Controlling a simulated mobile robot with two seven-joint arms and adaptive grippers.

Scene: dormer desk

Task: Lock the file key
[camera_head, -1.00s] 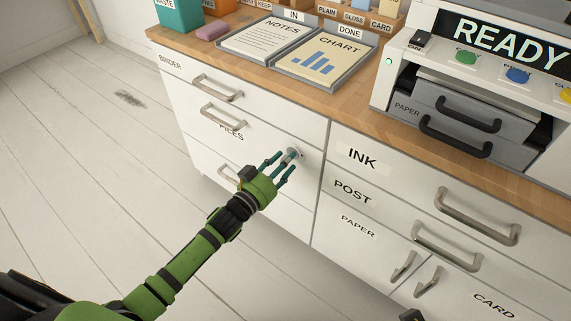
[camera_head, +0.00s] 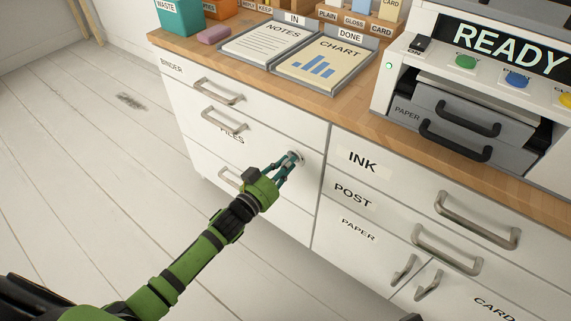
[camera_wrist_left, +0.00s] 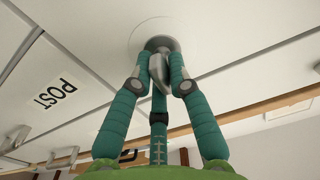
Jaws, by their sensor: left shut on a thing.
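The file key (camera_head: 296,157) is a small grey metal piece at the lock on the FILES drawer front (camera_head: 262,143), near its right edge. In the left wrist view the key (camera_wrist_left: 158,66) stands out from a round grey lock plate (camera_wrist_left: 161,43). My left gripper (camera_head: 290,160) is at the lock, its teal fingers shut on the key from both sides; they also show in the left wrist view (camera_wrist_left: 160,72). The fingers hide part of the key, and I cannot tell how far it is turned. My right gripper is not clearly in view.
Drawer handles (camera_head: 224,120) stick out left of the lock. The wooden desk top (camera_head: 345,107) overhangs above, with trays and a printer (camera_head: 470,60) on it. The INK drawer (camera_head: 420,185) is to the right. The floor (camera_head: 90,180) at left is clear.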

